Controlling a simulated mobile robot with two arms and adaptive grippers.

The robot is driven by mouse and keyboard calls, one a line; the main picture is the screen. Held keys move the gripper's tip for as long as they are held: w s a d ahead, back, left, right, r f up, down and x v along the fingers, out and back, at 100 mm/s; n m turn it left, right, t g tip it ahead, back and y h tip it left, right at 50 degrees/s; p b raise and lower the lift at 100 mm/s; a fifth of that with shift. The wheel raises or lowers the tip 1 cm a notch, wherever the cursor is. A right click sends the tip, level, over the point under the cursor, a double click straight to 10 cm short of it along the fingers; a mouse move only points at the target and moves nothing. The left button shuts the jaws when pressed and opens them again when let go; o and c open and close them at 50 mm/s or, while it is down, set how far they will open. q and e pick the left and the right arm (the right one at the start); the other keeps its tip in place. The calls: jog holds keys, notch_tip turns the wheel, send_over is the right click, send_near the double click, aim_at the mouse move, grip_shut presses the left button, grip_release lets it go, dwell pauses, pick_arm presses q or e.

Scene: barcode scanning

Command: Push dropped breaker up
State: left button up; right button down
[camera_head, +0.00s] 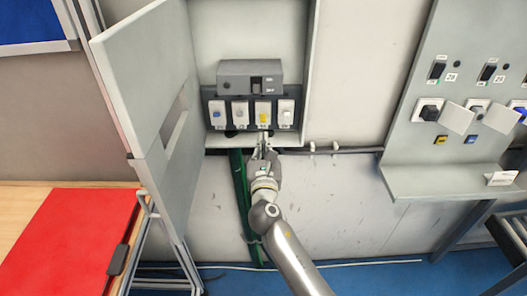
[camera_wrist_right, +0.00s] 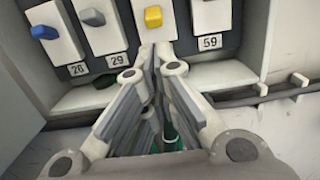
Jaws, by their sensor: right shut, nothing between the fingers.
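A row of white breakers sits inside an open grey wall cabinet. One has a blue lever (camera_head: 218,114), one a grey lever (camera_head: 240,113), one a yellow lever (camera_head: 263,117), and a pale one (camera_head: 285,113) is at the right end. In the right wrist view the yellow lever (camera_wrist_right: 153,16) is straight ahead of the fingertips; labels 26, 29 and 59 are readable. I cannot tell for sure which lever is down. My right gripper (camera_head: 264,146) is shut and empty, just below the yellow-lever breaker. Its fingertips (camera_wrist_right: 155,58) seem apart from the lever. My left gripper is not in view.
A dark grey unit (camera_head: 251,79) is above the breakers. The cabinet's door (camera_head: 150,110) stands open at left, and its bottom ledge (camera_head: 222,141) is near my gripper. Green cables (camera_head: 240,190) hang below. A grey switch panel (camera_head: 415,155) is at right; a red board (camera_head: 65,240) lies lower left.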

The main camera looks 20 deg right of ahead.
aim_at(263, 118)
jog(key=shift+x, duration=2.2)
